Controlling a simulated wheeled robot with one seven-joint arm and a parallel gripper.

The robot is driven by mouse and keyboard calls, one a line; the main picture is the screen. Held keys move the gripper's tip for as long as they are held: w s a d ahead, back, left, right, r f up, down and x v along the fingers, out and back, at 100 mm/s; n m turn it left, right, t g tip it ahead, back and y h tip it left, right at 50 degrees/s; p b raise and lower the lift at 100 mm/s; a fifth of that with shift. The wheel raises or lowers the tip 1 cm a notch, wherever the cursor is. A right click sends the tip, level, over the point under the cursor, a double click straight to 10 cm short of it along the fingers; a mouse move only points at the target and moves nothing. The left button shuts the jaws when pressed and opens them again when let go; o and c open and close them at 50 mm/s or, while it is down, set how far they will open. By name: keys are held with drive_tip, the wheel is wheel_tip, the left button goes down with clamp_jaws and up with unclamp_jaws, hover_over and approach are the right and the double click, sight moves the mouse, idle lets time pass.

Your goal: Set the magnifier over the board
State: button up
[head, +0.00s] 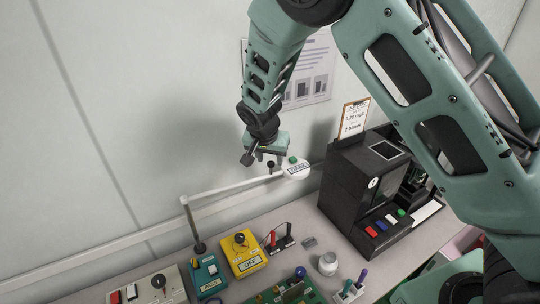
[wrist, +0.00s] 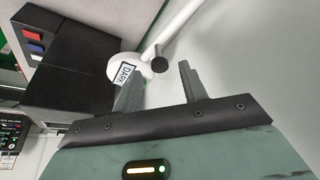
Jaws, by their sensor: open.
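The magnifier is a white round head (head: 297,171) with a label and a green spot on top, on a long pale arm (head: 235,188) from a post at the left. In the wrist view its head (wrist: 127,69) reads "DARK". A dark round knob (wrist: 160,64) stands on the magnifier near the head. My gripper (wrist: 162,72) is open, its fingers on either side of the knob in the picture; contact cannot be told. In the head view my gripper (head: 260,163) is just left of the head. The green board (head: 290,293) lies at the bottom edge, partly cut off.
A black machine (head: 346,190) with coloured buttons stands right of the magnifier head. A yellow box (head: 243,256), a teal box (head: 207,276) and a switch panel (head: 150,290) line the bench. A small white jar (head: 327,264) stands near the board.

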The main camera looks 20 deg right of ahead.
drive_tip(key=shift+w+d+f, duration=0.15)
drive_tip(key=shift+w+f, duration=0.05)
drive_tip(key=shift+f, duration=0.5)
